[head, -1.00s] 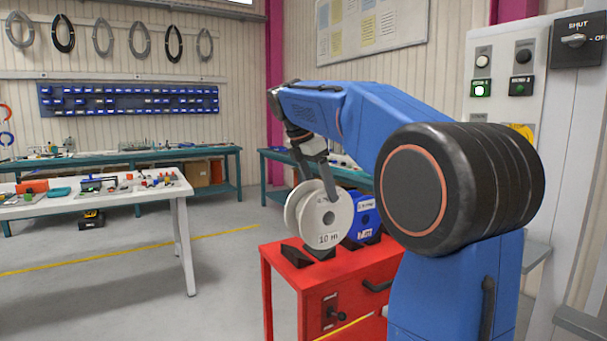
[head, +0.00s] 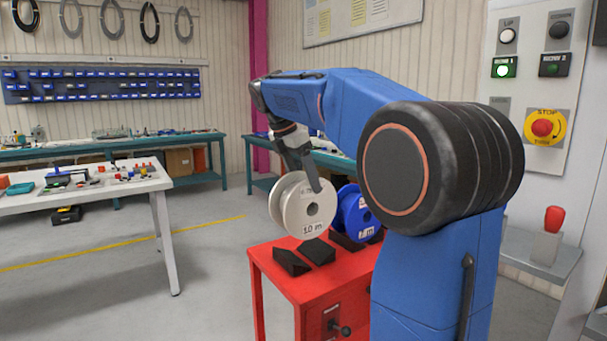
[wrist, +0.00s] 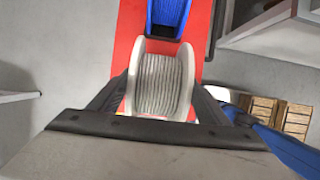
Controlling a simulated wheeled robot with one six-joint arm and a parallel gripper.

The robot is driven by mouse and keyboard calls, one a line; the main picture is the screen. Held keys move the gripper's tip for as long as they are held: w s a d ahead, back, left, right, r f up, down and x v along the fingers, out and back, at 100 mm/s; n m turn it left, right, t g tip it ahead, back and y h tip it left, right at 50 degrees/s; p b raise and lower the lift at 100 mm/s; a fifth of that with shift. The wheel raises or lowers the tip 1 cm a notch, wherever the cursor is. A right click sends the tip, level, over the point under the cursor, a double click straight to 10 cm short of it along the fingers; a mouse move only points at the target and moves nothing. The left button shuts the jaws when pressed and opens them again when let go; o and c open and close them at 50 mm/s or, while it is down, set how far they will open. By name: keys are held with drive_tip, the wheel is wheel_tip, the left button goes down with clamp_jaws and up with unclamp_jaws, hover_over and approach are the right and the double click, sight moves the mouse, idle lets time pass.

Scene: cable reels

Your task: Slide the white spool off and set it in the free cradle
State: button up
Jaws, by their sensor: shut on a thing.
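The white spool (head: 318,212), with pale cable wound on it and a "10 m" label, hangs in my gripper (head: 304,182). In the wrist view the two fingers lie along both sides of the white spool (wrist: 160,85), at its flanges. In the head view, one finger shows against the near flange; the far finger is hidden. The spool appears raised above the free cradle, a pair of black wedge blocks (head: 291,262) on the red cabinet (head: 335,282). Nothing rests in that cradle.
A blue spool (head: 356,213) sits at the back of the cabinet top, close behind the white spool; it also shows in the wrist view (wrist: 169,14). A cluttered white table (head: 100,200) stands at left. A control panel with a red stop button (head: 543,128) is at right.

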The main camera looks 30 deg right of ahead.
drive_tip(key=shift+f, duration=3.6)
drive_tip(key=o, duration=2.2)
drive_tip(key=shift+f, duration=0.1)
drive_tip(key=shift+c, duration=0.2)
drive_tip(key=v, duration=1.7)
drive_tip(key=shift+r, duration=0.25)
drive_tip(key=shift+a, duration=0.1)
drive_tip(key=s+a+f+m+t+y, duration=0.2)
drive_tip(key=s+a+f+m, duration=0.2)
drive_tip(key=s+f+m, duration=0.5)
drive_tip(key=s+a+f+m+t+y, duration=0.2)
drive_tip(key=s+a+f+m, duration=0.3)
drive_tip(key=s+f, duration=1.6)
wheel_tip(320, 180, down, 5)
drive_tip(key=m, duration=0.4)
drive_tip(key=shift+r+t+y, duration=0.25)
drive_tip(key=shift+t+y, duration=0.05)
